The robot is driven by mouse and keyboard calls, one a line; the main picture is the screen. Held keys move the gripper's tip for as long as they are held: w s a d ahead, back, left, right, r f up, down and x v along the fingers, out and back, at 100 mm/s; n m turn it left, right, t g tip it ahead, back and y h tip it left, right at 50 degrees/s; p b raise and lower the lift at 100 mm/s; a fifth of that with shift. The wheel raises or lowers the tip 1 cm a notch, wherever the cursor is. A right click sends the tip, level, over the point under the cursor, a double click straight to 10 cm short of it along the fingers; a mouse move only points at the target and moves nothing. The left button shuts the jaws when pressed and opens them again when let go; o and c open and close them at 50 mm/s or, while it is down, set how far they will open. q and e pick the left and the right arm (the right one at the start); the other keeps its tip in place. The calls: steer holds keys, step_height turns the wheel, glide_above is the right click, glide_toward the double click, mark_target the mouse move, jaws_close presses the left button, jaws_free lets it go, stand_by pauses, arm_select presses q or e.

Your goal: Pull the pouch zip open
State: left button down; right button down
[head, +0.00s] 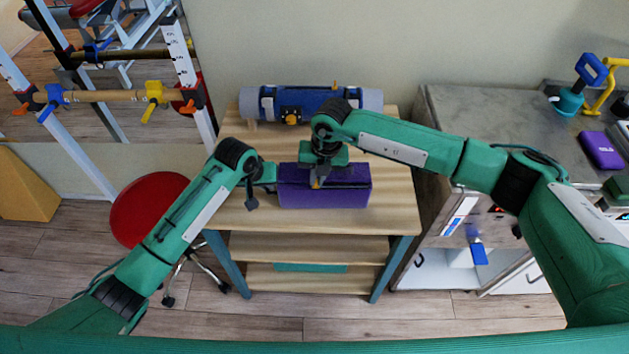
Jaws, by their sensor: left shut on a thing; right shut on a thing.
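The purple pouch (345,194) stands on the wooden table top, near its front middle. My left gripper (277,181) is at the pouch's left end and is shut on that end. My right gripper (317,182) comes down from above over the pouch's top, left of its middle. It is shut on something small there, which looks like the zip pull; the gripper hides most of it. The top of the pouch right of my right gripper shows a dark strip. I cannot tell how far the zip is open.
A blue and grey roller-like device (351,99) lies along the back of the wooden table (400,208). A red stool (147,203) stands at the left. A grey counter (470,115) at the right holds a purple box (601,150) and a teal kettlebell-like thing (570,101).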

arm_select(q)
steer(key=shift+a+f, duration=0.1)
arm_select(e)
steer(key=shift+d, duration=6.05)
steer(key=c, duration=1.4)
jaws_free()
steer(key=shift+o, duration=0.2)
step_height(320, 180, up, 8)
arm_select(q)
steer(key=c, duration=1.5)
jaws_free()
